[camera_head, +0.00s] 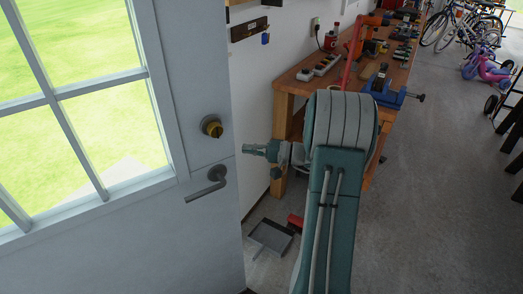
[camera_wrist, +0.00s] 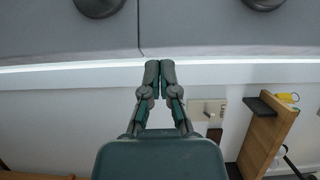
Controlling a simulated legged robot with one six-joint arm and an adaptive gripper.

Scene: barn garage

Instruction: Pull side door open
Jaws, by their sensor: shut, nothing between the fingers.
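The side door (camera_head: 215,240) fills the left of the head view, white with a paned window. My gripper (camera_head: 248,149) is shut and empty, pointing left just right of the door's edge, apart from the lever. In the wrist view my gripper's (camera_wrist: 160,68) fingertips are together in front of the pale strip beside the grey door face (camera_wrist: 200,30). Two dark round fittings show at the top there, cut off by the frame.
A wooden workbench (camera_head: 284,105) with tools stands right of the door, behind my arm. A dustpan (camera_head: 270,236) lies on the floor below. A switch plate (camera_wrist: 207,112) and a wooden wall rack (camera_wrist: 266,135) show in the wrist view.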

